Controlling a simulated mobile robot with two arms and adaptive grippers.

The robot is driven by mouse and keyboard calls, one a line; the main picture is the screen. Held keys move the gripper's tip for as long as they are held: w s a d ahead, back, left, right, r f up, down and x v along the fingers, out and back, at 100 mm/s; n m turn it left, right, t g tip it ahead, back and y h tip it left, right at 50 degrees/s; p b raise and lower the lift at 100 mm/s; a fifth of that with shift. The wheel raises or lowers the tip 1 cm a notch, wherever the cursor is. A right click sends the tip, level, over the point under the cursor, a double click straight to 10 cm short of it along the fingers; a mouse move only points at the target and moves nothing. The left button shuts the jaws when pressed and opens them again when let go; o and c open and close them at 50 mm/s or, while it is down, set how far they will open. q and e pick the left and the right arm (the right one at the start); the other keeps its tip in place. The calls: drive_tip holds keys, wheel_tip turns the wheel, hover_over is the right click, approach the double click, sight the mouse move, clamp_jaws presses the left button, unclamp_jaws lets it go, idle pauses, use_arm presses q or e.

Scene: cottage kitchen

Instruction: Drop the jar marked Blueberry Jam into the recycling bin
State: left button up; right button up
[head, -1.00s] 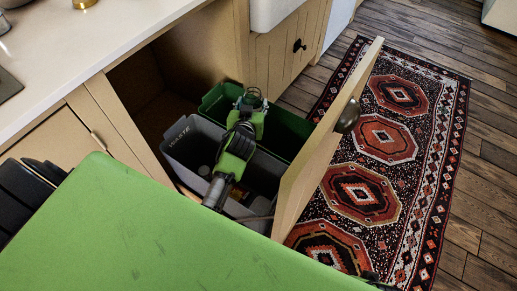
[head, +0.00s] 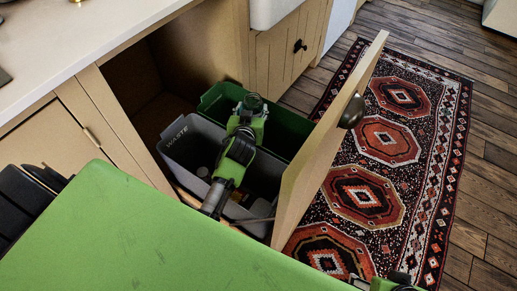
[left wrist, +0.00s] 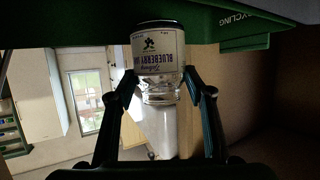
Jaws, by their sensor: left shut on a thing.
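The jar marked Blueberry Jam (left wrist: 158,52) is between the two fingers of my left gripper (left wrist: 160,88) in the left wrist view. The gripper is shut on it, and its label reads upside down in that picture. The green recycling bin (head: 293,130) stands in the open cabinet in the head view. Part of it, with its lettering cut off, shows at the top of the left wrist view (left wrist: 245,42). In the head view my left arm reaches over the bins, with its end by the green bin's near side.
A grey bin marked WASTE (head: 179,152) stands beside the green bin, with some items inside. The cabinet's wooden front (head: 322,150) stands open to the right of the bins. A pale worktop (head: 75,45) is at upper left. A patterned rug (head: 388,140) covers the floor.

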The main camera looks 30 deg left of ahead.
use_arm(q)
drive_tip(key=o, duration=1.3)
drive_tip(key=shift+s+d, duration=0.1)
drive_tip(key=shift+s, duration=0.15)
drive_tip(key=v, duration=0.7)
drive_tip(key=shift+r, duration=0.15)
